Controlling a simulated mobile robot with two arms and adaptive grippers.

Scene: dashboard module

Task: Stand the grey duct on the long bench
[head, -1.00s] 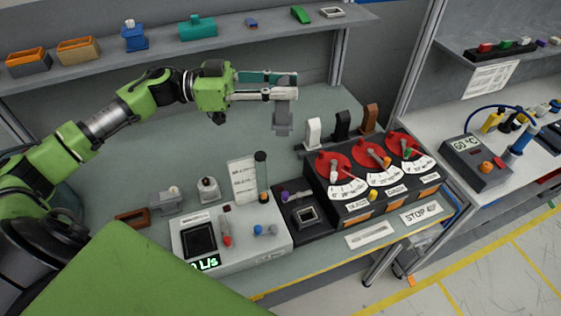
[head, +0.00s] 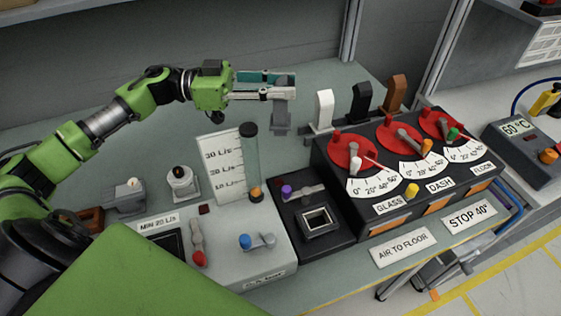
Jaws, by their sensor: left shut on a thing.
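The grey duct (head: 281,117) is a small grey piece held in my left gripper (head: 290,88). The fingers are shut on its upper part, and its lower end hangs below them. The duct appears left of the white lever at the back of the dashboard module, over the grey-green bench (head: 150,157). I cannot tell how far its lower end is from the surface. My right gripper is not in view.
The dashboard module (head: 345,205) has red dials and upright white (head: 324,108), black and brown levers. A clear tube (head: 250,150) stands beside a scale card (head: 224,165). The flow panel (head: 225,235) is in front. Bare bench lies behind these.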

